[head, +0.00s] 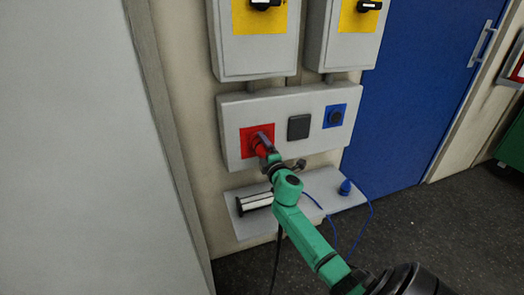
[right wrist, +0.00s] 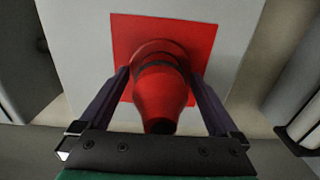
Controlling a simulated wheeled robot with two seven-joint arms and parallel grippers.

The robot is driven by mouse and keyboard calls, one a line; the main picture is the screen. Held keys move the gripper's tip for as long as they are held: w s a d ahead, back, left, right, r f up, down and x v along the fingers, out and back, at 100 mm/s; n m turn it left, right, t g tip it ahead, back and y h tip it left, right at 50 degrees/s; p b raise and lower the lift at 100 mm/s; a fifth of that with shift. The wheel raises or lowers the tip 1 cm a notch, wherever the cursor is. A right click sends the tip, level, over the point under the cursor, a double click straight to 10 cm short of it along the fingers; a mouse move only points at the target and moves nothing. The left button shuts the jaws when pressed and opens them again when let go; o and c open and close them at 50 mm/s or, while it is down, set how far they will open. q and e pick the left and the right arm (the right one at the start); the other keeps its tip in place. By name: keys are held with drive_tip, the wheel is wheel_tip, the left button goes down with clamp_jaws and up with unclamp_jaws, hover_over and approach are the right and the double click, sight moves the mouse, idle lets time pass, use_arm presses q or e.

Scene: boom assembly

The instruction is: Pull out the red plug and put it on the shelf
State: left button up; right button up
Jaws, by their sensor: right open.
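The red plug (right wrist: 160,95) sits in the socket on the red square plate (head: 249,139) of the wall box. My right gripper (head: 268,148) is at the plug and hides part of it in the head view. In the right wrist view, the right gripper's (right wrist: 160,80) two fingers stand open on either side of the plug. Whether they touch it I cannot tell. The shelf (head: 318,186) is a light grey ledge below the box. My left gripper is not in view.
On the shelf are a blue plug (head: 345,187) with a blue cable and a dark-and-white cylinder (head: 255,202). The box also has a grey cover (head: 299,127) and a blue socket (head: 335,116). A blue door (head: 415,90) stands to the right. Bare shelf shows between cylinder and blue plug.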

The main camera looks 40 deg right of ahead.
drive_tip(key=shift+c, duration=0.3)
clamp_jaws()
drive_tip(key=shift+s, duration=0.1)
drive_tip(key=shift+p+v, duration=0.65)
drive_tip(key=shift+v, duration=2.3)
